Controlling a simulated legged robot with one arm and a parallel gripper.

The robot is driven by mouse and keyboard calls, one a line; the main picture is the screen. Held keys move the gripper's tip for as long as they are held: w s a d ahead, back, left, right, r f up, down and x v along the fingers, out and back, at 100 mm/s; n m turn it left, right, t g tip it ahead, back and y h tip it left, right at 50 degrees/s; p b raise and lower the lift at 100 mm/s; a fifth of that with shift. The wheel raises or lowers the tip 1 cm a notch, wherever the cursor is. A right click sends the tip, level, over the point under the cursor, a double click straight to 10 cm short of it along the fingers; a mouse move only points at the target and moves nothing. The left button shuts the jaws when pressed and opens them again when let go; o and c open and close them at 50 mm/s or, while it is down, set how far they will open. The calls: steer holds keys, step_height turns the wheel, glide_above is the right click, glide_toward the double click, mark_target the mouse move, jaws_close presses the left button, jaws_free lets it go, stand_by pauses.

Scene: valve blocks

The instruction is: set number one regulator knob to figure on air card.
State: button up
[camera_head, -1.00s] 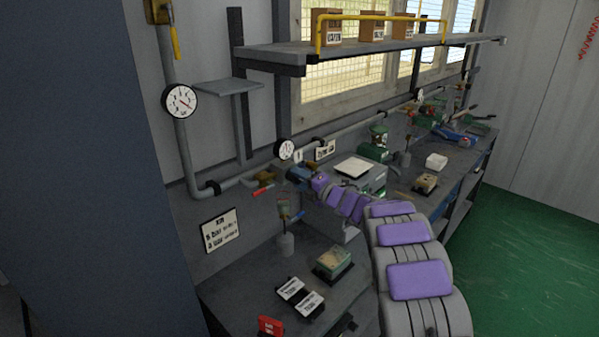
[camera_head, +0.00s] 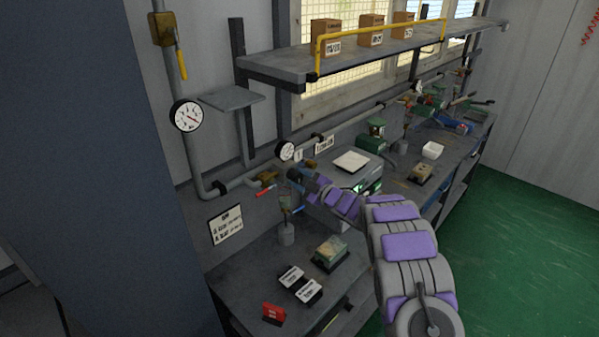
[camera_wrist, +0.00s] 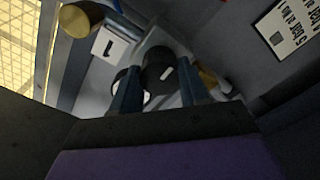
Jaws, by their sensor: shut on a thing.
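The black number one regulator knob (camera_wrist: 160,68) is between my fingers in the wrist view, with a white mark on its face. My gripper (camera_wrist: 158,90) is shut on it; in the head view my gripper (camera_head: 294,175) reaches the regulator on the wall pipe and hides the knob. A white number label (camera_wrist: 108,46) is beside the regulator. The small round gauge (camera_head: 285,151) is just above; its needle is too small to read. The white air card (camera_head: 226,224) hangs on the wall at lower left and also shows in the wrist view (camera_wrist: 288,25); one line seems to say 5 bar.
A larger gauge (camera_head: 186,116) is on the pipe at left. Below are a green-topped block (camera_head: 331,250), black-and-white cards (camera_head: 291,278) and a red block (camera_head: 273,313) on the bench.

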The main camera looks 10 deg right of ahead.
steer(key=m+p, duration=0.2)
steer(key=m, duration=0.1)
steer(key=m+p, duration=0.1)
steer(key=shift+f+m+p, duration=0.25)
steer(key=shift+m+p, duration=0.15)
steer(key=shift+f+m+p, duration=0.15)
steer(key=shift+m+p, duration=1.3)
steer(key=shift+m, duration=0.75)
steer(key=o, duration=1.1)
steer(key=shift+d, duration=0.1)
steer(key=shift+c, duration=0.2)
steer(key=shift+r, duration=0.2)
